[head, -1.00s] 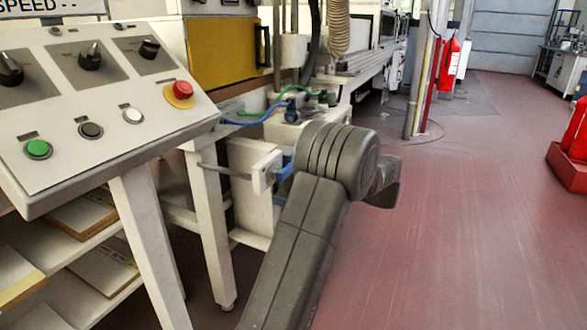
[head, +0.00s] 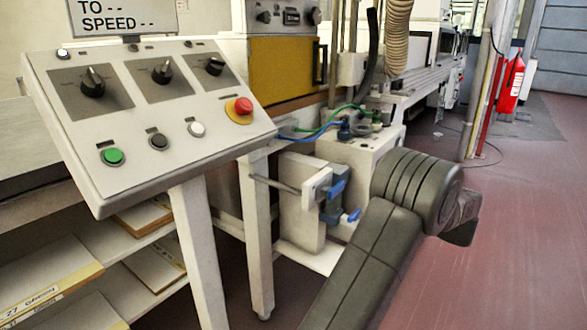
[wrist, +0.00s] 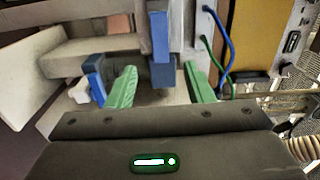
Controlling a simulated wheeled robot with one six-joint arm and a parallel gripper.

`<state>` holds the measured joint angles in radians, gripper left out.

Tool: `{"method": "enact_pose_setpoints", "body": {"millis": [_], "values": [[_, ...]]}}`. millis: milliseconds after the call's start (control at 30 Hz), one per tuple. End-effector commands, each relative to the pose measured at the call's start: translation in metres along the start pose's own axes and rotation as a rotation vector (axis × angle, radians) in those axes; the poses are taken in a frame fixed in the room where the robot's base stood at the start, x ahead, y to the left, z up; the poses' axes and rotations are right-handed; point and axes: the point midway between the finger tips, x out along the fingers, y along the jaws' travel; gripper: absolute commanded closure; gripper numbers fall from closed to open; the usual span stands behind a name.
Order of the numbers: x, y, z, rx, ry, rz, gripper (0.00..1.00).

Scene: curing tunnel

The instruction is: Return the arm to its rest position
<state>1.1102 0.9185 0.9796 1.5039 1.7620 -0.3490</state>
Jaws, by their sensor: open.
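My gripper (wrist: 160,86) shows in the wrist view as two green fingertips set wide apart. It is open, and nothing is held between the fingers. Beyond them is a blue upright part (wrist: 160,48) of the machine, and a second blue part (wrist: 95,80) shows just left of the left finger. I cannot tell how far off they are. In the head view my dark arm (head: 400,215) rises from the bottom and bends at its upper end; the gripper itself cannot be made out there.
A slanted control panel (head: 150,120) on white legs stands at left, with a red stop button (head: 239,110). A white unit (head: 305,205) with blue handles stands beside my arm. Blue and green hoses run above it. Red floor (head: 510,230) lies open at right; a fire extinguisher (head: 512,85) is behind.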

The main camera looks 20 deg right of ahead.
Motion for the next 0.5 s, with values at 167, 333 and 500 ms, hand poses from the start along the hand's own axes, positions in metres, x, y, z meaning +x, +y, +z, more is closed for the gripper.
{"method": "enact_pose_setpoints", "body": {"millis": [167, 333, 500], "values": [[0.032, 0.003, 0.001, 0.0, -0.003, -0.001, 0.53], [0.067, 0.003, 0.001, -0.001, -0.004, 0.0, 0.53], [0.098, 0.002, 0.001, -0.001, -0.002, -0.001, 0.53]]}}
